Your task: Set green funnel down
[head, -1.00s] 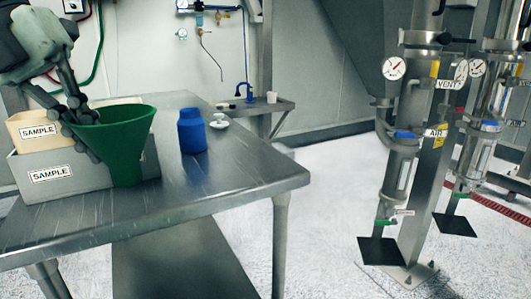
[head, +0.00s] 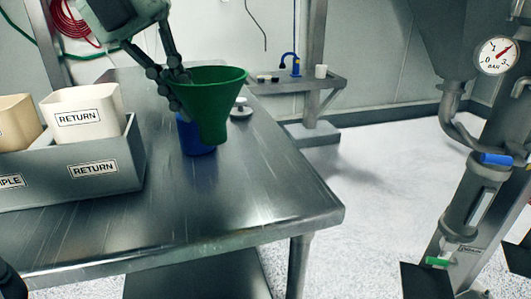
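The green funnel (head: 212,108) is held upright, wide end up, over the steel table (head: 250,190). My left gripper (head: 178,90) comes down from the upper left and is shut on the funnel's left rim. The funnel covers much of the blue bottle (head: 193,140) on the table. I cannot tell how high the funnel's narrow end is above the table. A small white lid (head: 241,110) lies on the table just right of the funnel.
A grey crate (head: 130,165) on the table's left holds a white RETURN bin (head: 80,125) and a beige bin (head: 18,122). The table's front right part is bare. A side shelf (head: 300,83) stands behind; sifter equipment (head: 475,200) stands at right.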

